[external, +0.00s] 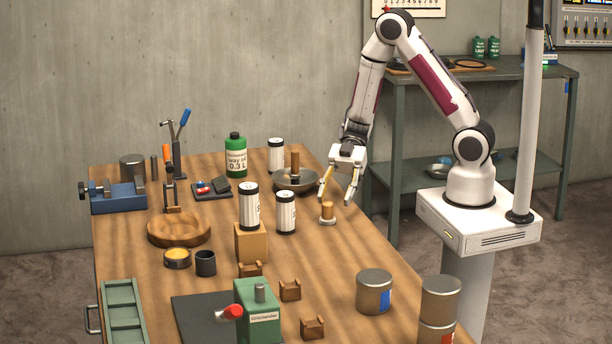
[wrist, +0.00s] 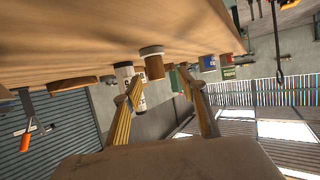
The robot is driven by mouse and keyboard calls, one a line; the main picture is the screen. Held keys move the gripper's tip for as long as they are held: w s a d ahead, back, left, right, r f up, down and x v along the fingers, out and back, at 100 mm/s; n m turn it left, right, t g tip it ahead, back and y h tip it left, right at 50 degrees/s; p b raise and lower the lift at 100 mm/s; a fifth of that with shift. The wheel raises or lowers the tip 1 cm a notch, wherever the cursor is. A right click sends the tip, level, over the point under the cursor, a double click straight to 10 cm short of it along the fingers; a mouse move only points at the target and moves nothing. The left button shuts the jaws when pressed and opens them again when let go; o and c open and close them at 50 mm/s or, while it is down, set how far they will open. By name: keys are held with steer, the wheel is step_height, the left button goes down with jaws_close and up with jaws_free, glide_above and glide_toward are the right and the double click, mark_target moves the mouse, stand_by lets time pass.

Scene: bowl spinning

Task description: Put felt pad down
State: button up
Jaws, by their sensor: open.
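The felt pad (external: 327,213) is a small tool with a wooden grip above a pale round base. It stands upright on the wooden table (external: 360,245) near its right edge. In the wrist view, where the scene is upside down, the felt pad (wrist: 153,65) hangs from the tabletop. My gripper (external: 336,198) is just above and beside the pad, with its fingers spread apart. In the wrist view, my gripper (wrist: 166,88) has its fingers on either side of the pad's grip, with nothing clamped between them.
A metal bowl (external: 310,184) with a wooden rod stands behind the pad. White canisters (external: 286,214) stand to the left. A grey tin (external: 373,292) and stacked tins (external: 440,300) are in front. The table between the pad and the grey tin is clear.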

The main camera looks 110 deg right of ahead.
mark_target(328, 208)
steer(key=shift+w, duration=0.1)
stand_by(0.3)
steer(key=shift+w+x, duration=0.2)
steer(key=shift+x, duration=2.3)
steer(key=shift+w+d+f, duration=0.1)
jaws_close()
